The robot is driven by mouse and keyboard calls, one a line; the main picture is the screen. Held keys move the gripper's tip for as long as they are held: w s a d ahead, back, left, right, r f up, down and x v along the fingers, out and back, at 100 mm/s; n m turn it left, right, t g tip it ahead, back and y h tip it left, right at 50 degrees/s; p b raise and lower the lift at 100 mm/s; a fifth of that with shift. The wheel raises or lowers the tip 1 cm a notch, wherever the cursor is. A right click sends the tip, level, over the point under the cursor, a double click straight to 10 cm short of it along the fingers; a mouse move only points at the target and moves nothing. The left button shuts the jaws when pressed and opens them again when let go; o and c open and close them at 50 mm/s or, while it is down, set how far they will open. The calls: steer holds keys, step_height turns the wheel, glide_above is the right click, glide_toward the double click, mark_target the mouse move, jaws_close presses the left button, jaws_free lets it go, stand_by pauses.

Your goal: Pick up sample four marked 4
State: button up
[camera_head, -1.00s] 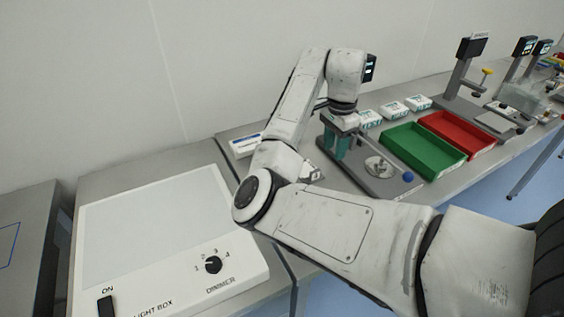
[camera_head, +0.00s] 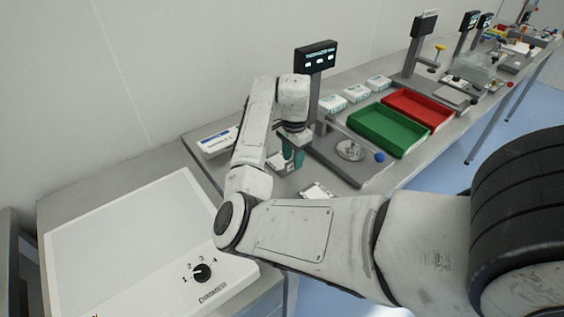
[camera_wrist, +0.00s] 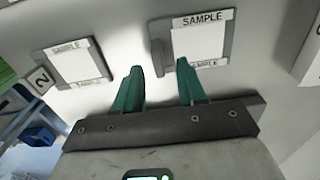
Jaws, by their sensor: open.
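In the wrist view, my gripper (camera_wrist: 160,72) is open and empty, its two green fingers apart. A framed white sample card (camera_wrist: 198,42) with a grey border lies just beyond the right fingertip; its side tab is seen nearly edge-on, so no number is readable. Another framed sample card (camera_wrist: 78,64) lies to the left, with a side tab marked 2. I see no readable 4. In the head view, my gripper (camera_head: 292,158) hangs over the bench by the testing stand, its green fingers partly hidden. A sample card (camera_head: 317,190) lies on the bench right of it.
The testing stand (camera_head: 350,172) has an upright post with a display and a blue-knobbed lever. Green (camera_head: 388,130) and red (camera_head: 420,108) trays lie behind it. A light box (camera_head: 120,245) is at left. A partly cut-off white item (camera_wrist: 309,50) shows at the wrist view's right edge.

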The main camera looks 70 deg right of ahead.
steer(key=shift+f, duration=0.95)
jaws_close()
